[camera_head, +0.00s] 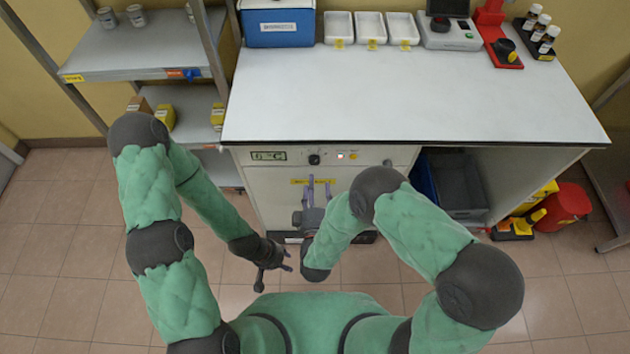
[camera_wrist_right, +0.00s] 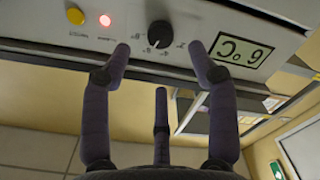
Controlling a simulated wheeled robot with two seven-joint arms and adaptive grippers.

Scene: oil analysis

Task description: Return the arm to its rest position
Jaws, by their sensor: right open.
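My right gripper (camera_head: 319,184) is in front of the white cabinet (camera_head: 270,200) under the bench, near the cabinet's control panel. My left gripper (camera_head: 274,266) hangs low in front of my body, below and left of the right one. It appears empty, but its finger gap is too small to judge.
The white bench top (camera_head: 400,100) holds a blue box (camera_head: 278,25), white trays (camera_head: 371,27), a grey device (camera_head: 450,35), a red stand (camera_head: 495,35) and a vial rack (camera_head: 538,38). Shelving (camera_head: 130,50) stands left. Grey bins (camera_head: 458,185) and a red container (camera_head: 565,205) are lower right.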

